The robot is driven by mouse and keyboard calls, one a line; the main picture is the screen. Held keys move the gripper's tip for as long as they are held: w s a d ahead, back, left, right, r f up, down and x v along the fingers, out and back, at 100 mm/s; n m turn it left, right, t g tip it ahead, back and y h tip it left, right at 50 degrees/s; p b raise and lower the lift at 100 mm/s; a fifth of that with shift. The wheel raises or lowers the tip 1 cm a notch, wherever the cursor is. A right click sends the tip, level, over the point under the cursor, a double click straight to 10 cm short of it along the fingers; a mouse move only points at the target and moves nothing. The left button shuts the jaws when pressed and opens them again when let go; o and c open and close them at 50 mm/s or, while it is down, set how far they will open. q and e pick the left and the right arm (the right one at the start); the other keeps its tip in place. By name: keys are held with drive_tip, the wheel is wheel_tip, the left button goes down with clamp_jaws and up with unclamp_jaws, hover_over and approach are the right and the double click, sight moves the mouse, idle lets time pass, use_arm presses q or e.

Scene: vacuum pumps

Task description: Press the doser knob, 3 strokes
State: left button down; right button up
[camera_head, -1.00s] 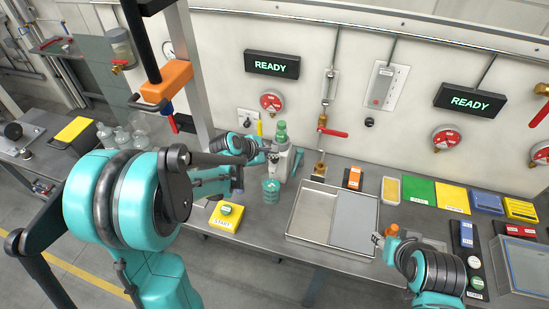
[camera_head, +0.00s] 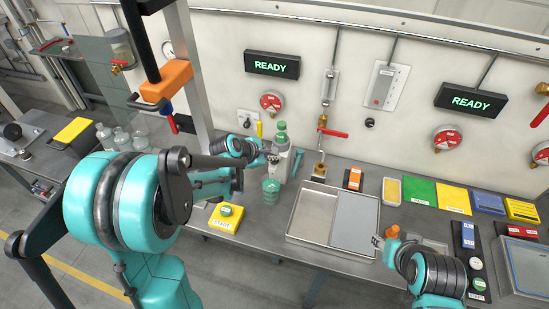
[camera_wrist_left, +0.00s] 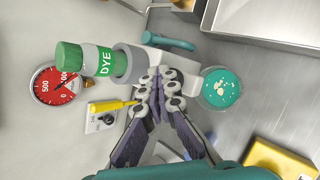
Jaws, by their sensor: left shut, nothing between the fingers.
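The doser (camera_head: 281,165) is a pale upright unit at the back of the bench, with a green-capped bottle on top. In the left wrist view the bottle (camera_wrist_left: 88,60) reads DYE, beside a grey collar and the white doser body (camera_wrist_left: 180,43). My left gripper (camera_head: 271,158) is shut and empty, its fingertips (camera_wrist_left: 158,78) close against the doser body. Whether they touch it I cannot tell. I cannot make out the knob clearly; the fingers may cover it. A teal cup (camera_head: 271,189) with pale bits inside (camera_wrist_left: 221,88) stands beside the doser. My right gripper (camera_head: 379,241) is by the tray's right side.
A yellow box with a green button (camera_head: 226,217) sits at the bench's front left. A metal tray (camera_head: 309,216) lies right of the cup. A red-handled valve (camera_head: 323,130) and pipe rise behind. Two wall signs (camera_head: 272,64) (camera_head: 469,99) read READY.

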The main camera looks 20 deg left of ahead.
use_arm(q)
drive_tip(key=shift+r, duration=0.1)
drive_tip(key=shift+r+p, duration=0.8)
drive_tip(key=shift+r, duration=0.25)
wheel_tip(320, 180, up, 5)
drive_tip(key=p, duration=0.3)
drive_tip(key=shift+p, duration=0.3)
drive_tip(key=shift+f, duration=0.1)
